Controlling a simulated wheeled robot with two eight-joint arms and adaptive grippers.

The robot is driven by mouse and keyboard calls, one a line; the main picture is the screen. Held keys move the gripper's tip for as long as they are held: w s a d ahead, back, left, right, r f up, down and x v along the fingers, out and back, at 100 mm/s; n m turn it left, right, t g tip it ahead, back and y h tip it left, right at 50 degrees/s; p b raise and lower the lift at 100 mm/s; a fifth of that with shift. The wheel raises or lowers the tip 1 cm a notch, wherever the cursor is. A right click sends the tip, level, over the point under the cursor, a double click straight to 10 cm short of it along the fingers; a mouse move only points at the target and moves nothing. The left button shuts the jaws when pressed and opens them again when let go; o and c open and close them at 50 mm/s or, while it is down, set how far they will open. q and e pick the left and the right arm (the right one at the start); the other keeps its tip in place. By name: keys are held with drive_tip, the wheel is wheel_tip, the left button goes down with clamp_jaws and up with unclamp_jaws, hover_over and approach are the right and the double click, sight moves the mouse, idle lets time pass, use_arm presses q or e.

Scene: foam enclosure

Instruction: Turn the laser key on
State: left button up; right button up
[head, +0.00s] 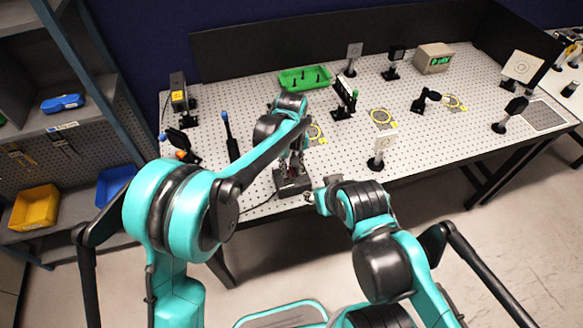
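A small dark box (291,183) sits at the front edge of the perforated table, in the middle of the head view. It looks like the laser's control box; the key itself is too small to make out. My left gripper (289,164) points down right above this box, its fingertips at or close to its top. I cannot tell whether the fingers touch anything or how far they are apart. My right gripper (311,198) is just right of the box, low at the table's front edge, mostly hidden by its own arm, and its fingers are not clear.
A shelf with a yellow bin (35,207) stands at left. A white card (380,152) stands right of the grippers.

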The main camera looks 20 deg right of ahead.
use_arm(q)
clamp_jaws()
drive_tip(key=m, duration=0.3)
drive_tip(key=shift+m, duration=0.3)
drive_tip(key=m, duration=0.3)
drive_tip(key=shift+m, duration=0.3)
drive_tip(key=m, duration=1)
drive_tip(key=shift+m, duration=0.4)
